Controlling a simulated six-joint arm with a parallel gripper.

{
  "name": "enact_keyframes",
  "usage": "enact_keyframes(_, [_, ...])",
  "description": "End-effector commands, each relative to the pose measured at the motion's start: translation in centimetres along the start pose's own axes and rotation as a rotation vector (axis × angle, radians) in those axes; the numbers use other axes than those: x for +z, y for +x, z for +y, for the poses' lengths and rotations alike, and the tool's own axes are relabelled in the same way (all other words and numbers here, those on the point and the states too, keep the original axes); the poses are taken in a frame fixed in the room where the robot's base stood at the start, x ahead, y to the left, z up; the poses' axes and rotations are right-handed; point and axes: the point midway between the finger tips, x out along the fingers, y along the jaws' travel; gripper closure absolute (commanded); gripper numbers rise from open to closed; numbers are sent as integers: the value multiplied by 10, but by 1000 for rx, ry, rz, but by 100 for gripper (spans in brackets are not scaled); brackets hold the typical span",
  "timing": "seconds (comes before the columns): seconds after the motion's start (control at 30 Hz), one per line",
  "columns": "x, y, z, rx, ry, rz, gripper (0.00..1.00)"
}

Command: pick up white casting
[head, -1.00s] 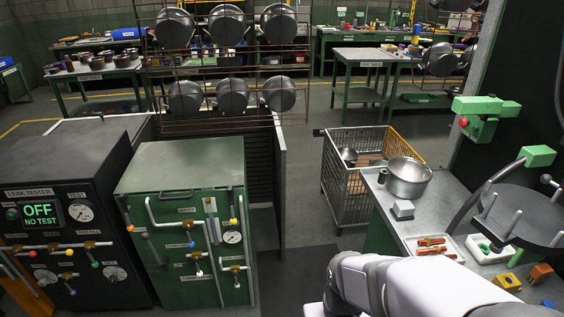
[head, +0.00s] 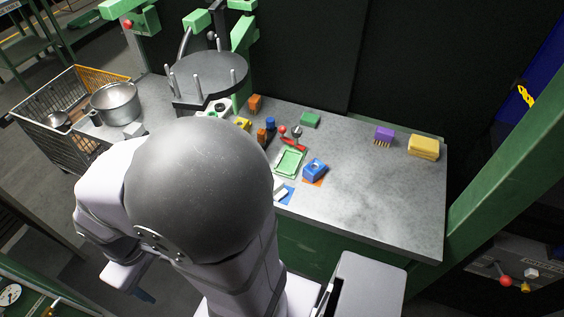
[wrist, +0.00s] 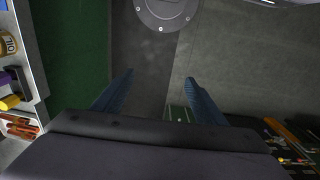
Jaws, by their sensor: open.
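A small white piece (head: 281,193), which may be the white casting, lies at the bench's front edge by a blue square; it is too small to identify surely. My gripper (wrist: 158,82) is open in the wrist view, its two blue fingers apart with only floor between them. In the head view, a blue finger of it (head: 143,295) shows low at the left, off the front of the bench and well away from the white piece. My arm hides part of the bench front.
The grey bench (head: 375,205) holds a blue block (head: 315,169), a green tray (head: 289,162), a purple brush (head: 384,136) and a yellow sponge (head: 423,147). A round fixture with pegs (head: 210,78) and a metal pot (head: 115,102) stand left. The right bench top is mostly clear.

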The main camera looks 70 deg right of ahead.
Motion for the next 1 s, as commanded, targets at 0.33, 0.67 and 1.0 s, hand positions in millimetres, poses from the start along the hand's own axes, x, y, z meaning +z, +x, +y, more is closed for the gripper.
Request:
enact_keyframes(0.33, [0, 0, 0, 0, 0, 0, 44])
enact_keyframes(0.67, [1, -4, 20, 0, 91, -1, 44])
enact_keyframes(1.0, [42, 1, 102, -23, 518, -84, 44])
